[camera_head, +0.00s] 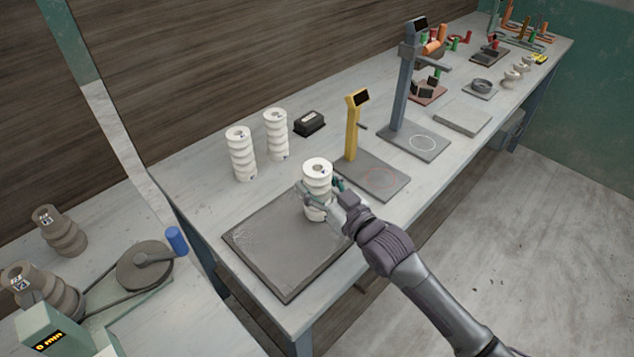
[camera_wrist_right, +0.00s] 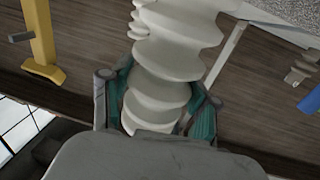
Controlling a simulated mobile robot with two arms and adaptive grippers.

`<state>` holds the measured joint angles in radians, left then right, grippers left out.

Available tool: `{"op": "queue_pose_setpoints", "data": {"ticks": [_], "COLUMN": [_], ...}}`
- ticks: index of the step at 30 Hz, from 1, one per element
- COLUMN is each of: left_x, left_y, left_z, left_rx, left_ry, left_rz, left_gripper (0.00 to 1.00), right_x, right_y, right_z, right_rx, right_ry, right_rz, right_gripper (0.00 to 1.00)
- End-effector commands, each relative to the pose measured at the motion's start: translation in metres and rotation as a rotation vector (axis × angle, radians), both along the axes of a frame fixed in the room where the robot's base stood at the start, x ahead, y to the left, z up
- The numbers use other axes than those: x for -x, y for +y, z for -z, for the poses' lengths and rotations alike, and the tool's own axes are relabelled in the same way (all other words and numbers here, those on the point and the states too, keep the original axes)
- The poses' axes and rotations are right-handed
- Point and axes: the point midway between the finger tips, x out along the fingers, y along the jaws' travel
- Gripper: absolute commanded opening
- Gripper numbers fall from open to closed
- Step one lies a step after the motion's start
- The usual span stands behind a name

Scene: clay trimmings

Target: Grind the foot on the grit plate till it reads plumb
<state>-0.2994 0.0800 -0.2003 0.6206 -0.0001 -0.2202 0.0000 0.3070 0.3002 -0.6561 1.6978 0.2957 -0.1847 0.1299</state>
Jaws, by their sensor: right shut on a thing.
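A white ribbed insulator (camera_head: 317,172) stands over the far right part of the dark grit plate (camera_head: 275,262). My right gripper (camera_head: 322,190) is shut around its middle. In the right wrist view the insulator (camera_wrist_right: 165,75) sits between the two green-padded fingers (camera_wrist_right: 162,108). Its foot is near the plate surface; I cannot tell whether it touches. A yellow gauge post (camera_head: 352,128) with a dark display stands on a grey base with a red circle (camera_head: 378,177). The display's reading is not legible. My left gripper is not in view.
Two white ribbed insulators (camera_head: 241,155) (camera_head: 276,135) stand behind the plate beside a small black box (camera_head: 310,122). A blue-grey post gauge (camera_head: 404,90) stands farther right. Grey-brown insulators (camera_head: 60,232) and a round wheel (camera_head: 144,266) occupy the left bench. The plate's near left is clear.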

Motion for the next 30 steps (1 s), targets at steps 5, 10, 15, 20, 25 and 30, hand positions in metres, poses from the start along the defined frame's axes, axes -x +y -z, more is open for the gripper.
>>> {"op": "queue_pose_setpoints", "data": {"ticks": [5,10,15,20,25,30], "left_x": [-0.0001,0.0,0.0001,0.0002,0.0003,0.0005], "left_y": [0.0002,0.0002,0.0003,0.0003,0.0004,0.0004], "left_z": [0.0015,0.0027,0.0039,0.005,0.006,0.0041], "left_rx": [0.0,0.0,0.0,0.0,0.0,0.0], "left_ry": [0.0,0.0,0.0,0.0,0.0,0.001], "left_rz": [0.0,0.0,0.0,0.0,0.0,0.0], "left_gripper": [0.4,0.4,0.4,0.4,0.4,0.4], "right_x": [-0.0001,-0.0001,-0.0001,-0.0001,-0.0001,0.0019], "right_y": [0.0003,0.0003,0.0003,0.0003,0.0003,0.0023], "right_z": [-0.0001,0.0019,0.0039,0.0057,0.0075,0.0076], "right_rx": [-0.003,-0.003,-0.004,-0.004,-0.003,-0.003], "right_ry": [-0.005,-0.005,-0.005,-0.005,-0.004,-0.002], "right_rz": [-0.001,-0.001,-0.001,-0.001,-0.001,-0.001], "right_gripper": [0.0,0.0,0.0,0.0,0.0,0.0]}}
